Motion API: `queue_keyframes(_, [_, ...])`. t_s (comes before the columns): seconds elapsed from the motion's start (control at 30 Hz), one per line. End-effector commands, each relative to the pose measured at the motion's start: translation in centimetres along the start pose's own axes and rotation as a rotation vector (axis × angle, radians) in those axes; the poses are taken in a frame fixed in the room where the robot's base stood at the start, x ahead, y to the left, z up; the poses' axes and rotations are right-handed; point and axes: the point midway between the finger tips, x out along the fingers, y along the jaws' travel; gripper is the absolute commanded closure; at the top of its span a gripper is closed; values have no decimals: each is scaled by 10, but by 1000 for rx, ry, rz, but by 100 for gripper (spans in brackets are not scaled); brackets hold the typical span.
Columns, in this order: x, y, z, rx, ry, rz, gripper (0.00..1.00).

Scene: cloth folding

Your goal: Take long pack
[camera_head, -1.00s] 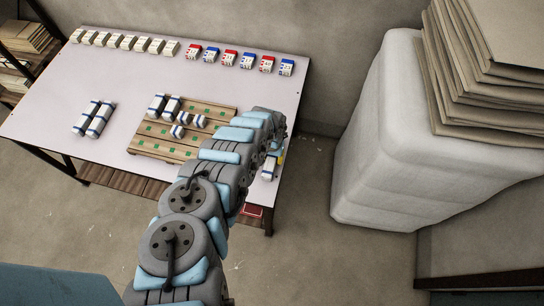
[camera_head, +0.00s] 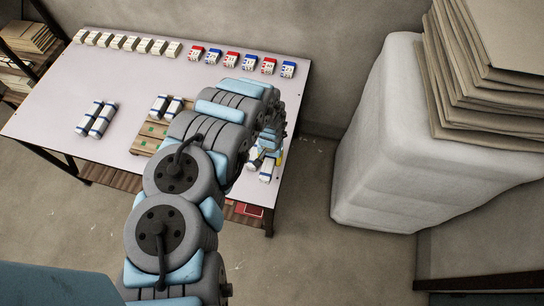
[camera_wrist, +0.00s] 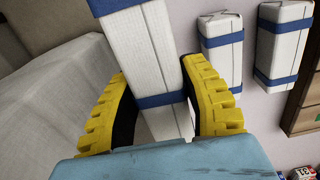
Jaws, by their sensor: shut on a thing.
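My gripper (camera_wrist: 158,85) has yellow ribbed fingers and is shut on a long white pack (camera_wrist: 145,45) with blue bands. The fingers press on both of its long sides. Two more long packs lie side by side in the wrist view, a nearer one (camera_wrist: 221,45) and a farther one (camera_wrist: 283,42). In the head view my arm largely hides the gripper at the table's right end, where a long pack (camera_head: 267,172) shows beside it. Two long packs (camera_head: 96,118) lie on the left of the table, and two (camera_head: 167,107) on the wooden pallet (camera_head: 147,143).
The white table (camera_head: 50,105) has a row of cream boxes (camera_head: 129,43) and a row of red and blue boxes (camera_head: 232,61) along its back. A large white block (camera_head: 375,140) with stacked cardboard (camera_head: 490,60) stands to the right. The table's left middle is mostly clear.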

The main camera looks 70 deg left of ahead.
Motion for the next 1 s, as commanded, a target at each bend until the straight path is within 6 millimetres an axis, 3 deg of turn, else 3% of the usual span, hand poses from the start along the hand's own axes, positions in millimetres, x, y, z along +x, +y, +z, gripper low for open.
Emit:
queue_keyframes(0.23, [-31,-3,18,-1,3,-2,96])
queue_keyframes(1.0, [-53,-6,84,-1,1,-1,96])
